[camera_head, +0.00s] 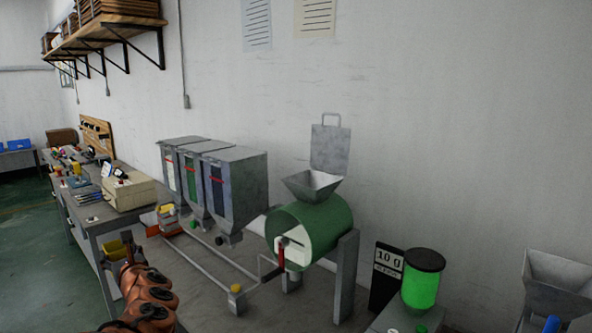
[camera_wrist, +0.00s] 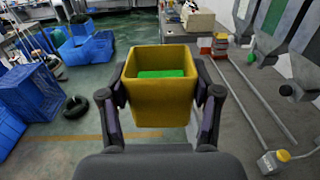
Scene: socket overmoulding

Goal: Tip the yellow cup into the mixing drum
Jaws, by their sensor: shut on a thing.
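In the wrist view my gripper (camera_wrist: 160,97) is shut on the yellow cup (camera_wrist: 160,108), with a finger on each side. The cup is square and upright, and bright green material (camera_wrist: 162,74) shows inside it. In the head view the yellow cup (camera_head: 115,250) is at the lower left by my copper-coloured arm, and the gripper's fingers are too small to make out. The green mixing drum (camera_head: 330,222) is right of centre on a grey stand, with a grey hopper (camera_head: 313,186) on top. The cup is well left of the drum, apart from it.
Grey dispensing hoppers (camera_head: 238,185) stand between the cup and the drum, with rails below. A cluttered workbench (camera_head: 85,212) is at the left. A scale sign (camera_head: 387,262) and a green-filled container (camera_head: 421,285) stand right of the drum. Blue crates (camera_wrist: 40,95) are on the floor.

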